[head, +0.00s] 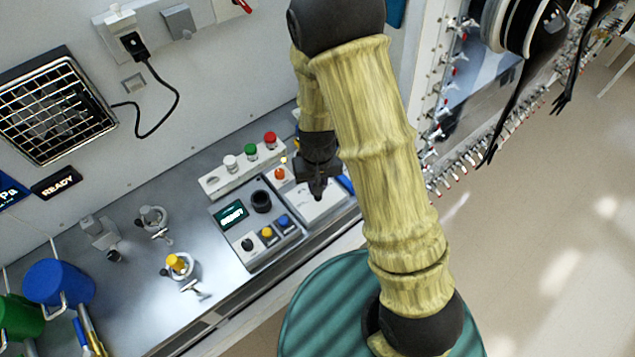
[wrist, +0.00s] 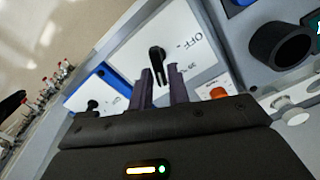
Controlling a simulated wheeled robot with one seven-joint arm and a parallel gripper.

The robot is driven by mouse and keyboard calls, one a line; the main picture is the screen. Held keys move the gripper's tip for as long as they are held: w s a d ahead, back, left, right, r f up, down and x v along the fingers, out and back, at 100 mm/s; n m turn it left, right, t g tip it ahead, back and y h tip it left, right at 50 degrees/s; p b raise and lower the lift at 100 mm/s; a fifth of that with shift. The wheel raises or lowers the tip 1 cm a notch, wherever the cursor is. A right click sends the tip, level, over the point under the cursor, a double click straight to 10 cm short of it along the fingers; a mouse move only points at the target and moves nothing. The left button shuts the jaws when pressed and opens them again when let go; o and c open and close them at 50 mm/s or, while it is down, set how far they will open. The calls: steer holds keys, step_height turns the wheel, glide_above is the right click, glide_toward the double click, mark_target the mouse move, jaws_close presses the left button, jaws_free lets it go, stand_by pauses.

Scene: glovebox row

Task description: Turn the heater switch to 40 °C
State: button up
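The heater switch (wrist: 157,58) is a black lever on a white panel (wrist: 130,47). In the wrist view it shows just beyond my fingertips, with its lower end in line with the gap between them. "OFF" and a partly hidden "30" label are printed to its right; I cannot read a 40 label. My gripper (wrist: 161,85) is open, with a gap between its two dark fingers, and I see no contact with the lever. In the head view my gripper (head: 318,190) hangs over the white panel (head: 325,207) and hides the switch.
An orange button (wrist: 218,93) and a black round knob (wrist: 281,45) are right of the panel in the wrist view. A blue part (wrist: 115,80) lies to its left. In the head view a control box (head: 245,258) and a button strip (head: 215,180) stand close by.

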steer(key=shift+o, duration=1.1)
steer(key=shift+r, duration=0.1)
step_height(320, 180, up, 17)
steer(key=b, duration=0.1)
steer(key=shift+r, duration=0.1)
steer(key=s+d+m+t, duration=0.1)
steer(key=s+d, duration=0.2)
steer(key=d, duration=0.3)
steer(key=s+d+f+t, duration=0.1)
steer(key=s+d, duration=0.2)
steer(key=d, duration=0.2)
steer(key=shift+s+d+f+m+t, duration=0.15)
steer(key=shift+s+d+m+t, duration=0.15)
steer(key=shift+s+d+m, duration=0.1)
